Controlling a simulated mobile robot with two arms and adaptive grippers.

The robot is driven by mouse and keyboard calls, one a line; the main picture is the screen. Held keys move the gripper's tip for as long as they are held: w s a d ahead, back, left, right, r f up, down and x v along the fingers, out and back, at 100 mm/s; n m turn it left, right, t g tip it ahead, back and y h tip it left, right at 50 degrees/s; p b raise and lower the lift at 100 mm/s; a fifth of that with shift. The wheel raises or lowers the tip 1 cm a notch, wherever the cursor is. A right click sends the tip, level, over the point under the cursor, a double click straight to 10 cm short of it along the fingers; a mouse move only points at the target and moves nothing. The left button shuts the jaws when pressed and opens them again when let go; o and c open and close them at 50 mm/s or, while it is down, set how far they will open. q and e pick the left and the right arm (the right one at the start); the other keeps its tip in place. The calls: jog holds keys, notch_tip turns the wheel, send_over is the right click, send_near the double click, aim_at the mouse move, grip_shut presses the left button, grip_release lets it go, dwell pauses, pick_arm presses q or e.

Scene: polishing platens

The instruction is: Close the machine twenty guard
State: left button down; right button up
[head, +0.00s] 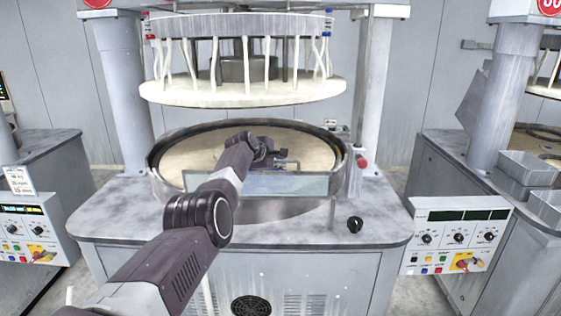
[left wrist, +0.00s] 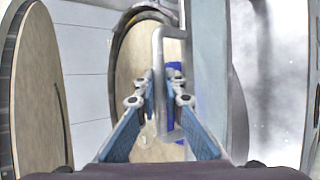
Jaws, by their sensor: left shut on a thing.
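The guard (head: 290,184) is a low clear panel at the front of the middle machine's round platen basin. It stands upright along the front rim. My left gripper (head: 284,160) is just behind the panel, over the platen, with my arm crossing the panel's left part. In the left wrist view, my left gripper (left wrist: 160,78) has its two blue-padded fingers on either side of a grey bent bar handle (left wrist: 158,50) and is shut on it. The guard's grey-blue panel (left wrist: 208,60) runs beside the handle there. My right gripper is not in view.
The upper platen (head: 240,92) with pale hoses hangs raised above the basin rim (head: 155,160). Posts (head: 120,90) stand on both sides. A control panel (head: 458,237) sits at the right front, and a black knob (head: 355,224) is on the tabletop. Neighbouring machines stand left and right.

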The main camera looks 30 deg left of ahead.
pick_arm(q)
jog(key=shift+a+r, duration=0.1)
jog(key=shift+r, duration=0.1)
dwell(0.4)
jog(key=c, duration=2.2)
grip_release()
jog(key=shift+w, duration=0.1)
jog(key=shift+o, duration=0.9)
jog(key=shift+f, duration=0.15)
jog(key=shift+s, duration=0.2)
jog(key=shift+s+r, duration=0.15)
jog(key=shift+r, duration=0.05)
jog(key=shift+v, duration=3.35)
